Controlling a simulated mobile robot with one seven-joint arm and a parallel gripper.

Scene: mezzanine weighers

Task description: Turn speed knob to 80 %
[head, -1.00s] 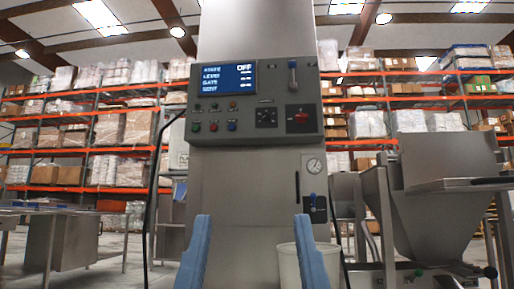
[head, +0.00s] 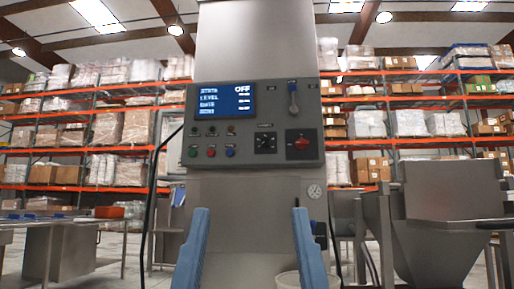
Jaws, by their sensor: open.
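A grey control panel (head: 215,163) is fixed to a steel column in front of me. The speed knob appears to be the black knob (head: 265,143) with dial marks, right of the coloured buttons. Its pointer angle is too small to read. A red rotary switch (head: 303,143) sits just right of it. The blue display (head: 221,101) shows OFF on its top line. My gripper (head: 250,209) shows as two blue fingers at the bottom, spread wide with nothing between them. It is below the panel and apart from it.
A blue-handled lever (head: 292,98) is at the panel's upper right. A round gauge (head: 314,192) is lower on the column. A steel hopper (head: 435,220) stands at right and a steel table (head: 65,222) at left. A pale bin (head: 287,281) is partly hidden low down.

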